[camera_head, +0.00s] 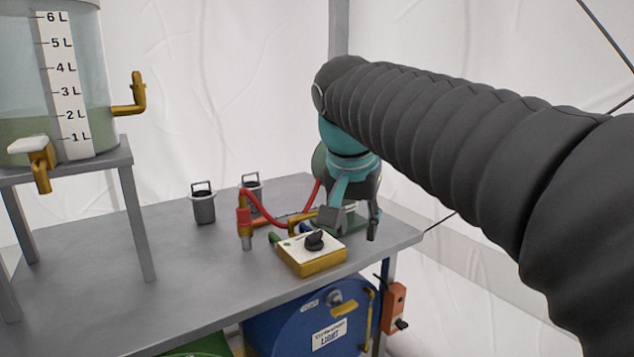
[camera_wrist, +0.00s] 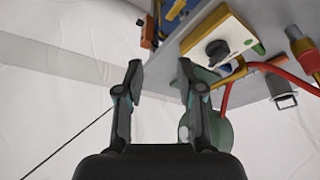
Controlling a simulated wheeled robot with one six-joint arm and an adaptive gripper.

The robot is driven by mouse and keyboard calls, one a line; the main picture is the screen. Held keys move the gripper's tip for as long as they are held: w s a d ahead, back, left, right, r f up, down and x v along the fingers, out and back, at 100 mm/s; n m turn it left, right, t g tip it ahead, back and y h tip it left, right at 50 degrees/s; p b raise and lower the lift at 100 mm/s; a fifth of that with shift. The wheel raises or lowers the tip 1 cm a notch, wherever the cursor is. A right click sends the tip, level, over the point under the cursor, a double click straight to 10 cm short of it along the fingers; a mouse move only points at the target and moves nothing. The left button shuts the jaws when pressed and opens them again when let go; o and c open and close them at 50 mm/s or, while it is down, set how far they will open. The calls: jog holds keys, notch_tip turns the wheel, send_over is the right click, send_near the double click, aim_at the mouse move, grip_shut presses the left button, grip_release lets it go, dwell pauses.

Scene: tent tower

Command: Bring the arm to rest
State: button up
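My arm reaches in from the right in the head view, and my gripper (camera_head: 357,222) hangs at its end near the table's right edge. In the wrist view my gripper (camera_wrist: 160,72) shows two dark fingers set apart with nothing between them. A yellow box with a white top and a black knob (camera_head: 312,252) sits on the table just in front of the gripper. The box also shows in the wrist view (camera_wrist: 225,38), beyond the fingertips. Whether a finger touches anything cannot be told.
The grey table (camera_head: 160,290) holds two small dark baskets, one being the left basket (camera_head: 203,205), and a red hose (camera_head: 262,214). A tank with a litre scale (camera_head: 65,80) stands on a stand at left. A blue drum (camera_head: 310,325) and orange box (camera_head: 394,308) are below.

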jog(key=s+d+f+n, duration=0.1)
jog(key=s+d+f, duration=0.2)
jog(key=s+f, duration=0.3)
jog(key=s+d+f+n+t+y, duration=0.1)
jog(key=s+d+f, duration=0.2)
jog(key=s+f, duration=0.2)
jog(key=s+d+f+n, duration=0.2)
jog(key=s+d+f, duration=0.1)
jog(key=s+f, duration=0.3)
jog(key=shift+s+d+f+t, duration=0.3)
jog(key=shift+s+d+f, duration=0.1)
jog(key=shift+f, duration=0.45)
